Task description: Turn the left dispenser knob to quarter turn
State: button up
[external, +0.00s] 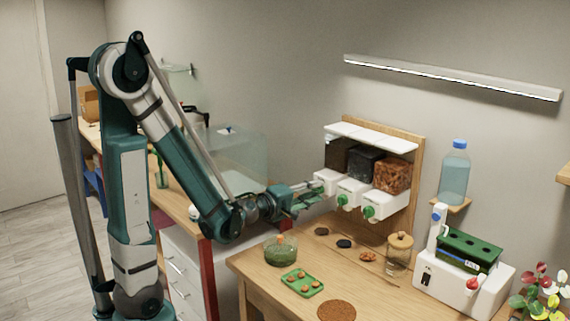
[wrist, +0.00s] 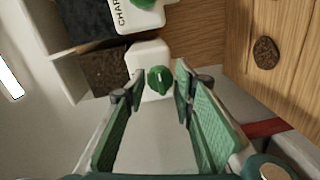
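The wall dispenser (external: 372,140) has three bins over white spouts. Its left knob (wrist: 160,79) is green with a short white mark, on a white spout front; my gripper hides it in the external view. My gripper (external: 318,193) is at the left spout. In the wrist view my gripper (wrist: 160,88) is open, its green-padded fingers on either side of the knob, with a gap visible on each side; I cannot tell how deep the knob sits between them. The middle knob (external: 343,200) and right knob (external: 369,212) are green too.
On the wooden table (external: 262,278) below stand a green bowl (external: 281,252), a green tray (external: 302,283) of small brown pieces and a corked jar (external: 399,252). A white planter unit (external: 450,285) is at right. The middle spout, with its knob (wrist: 146,3), is close beside my gripper.

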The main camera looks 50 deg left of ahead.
jog(key=shift+o, duration=1.1)
jog(key=shift+s, duration=0.1)
jog(key=s, duration=1.1)
jog(key=shift+s+r, duration=0.35)
jog(key=shift+r, duration=0.1)
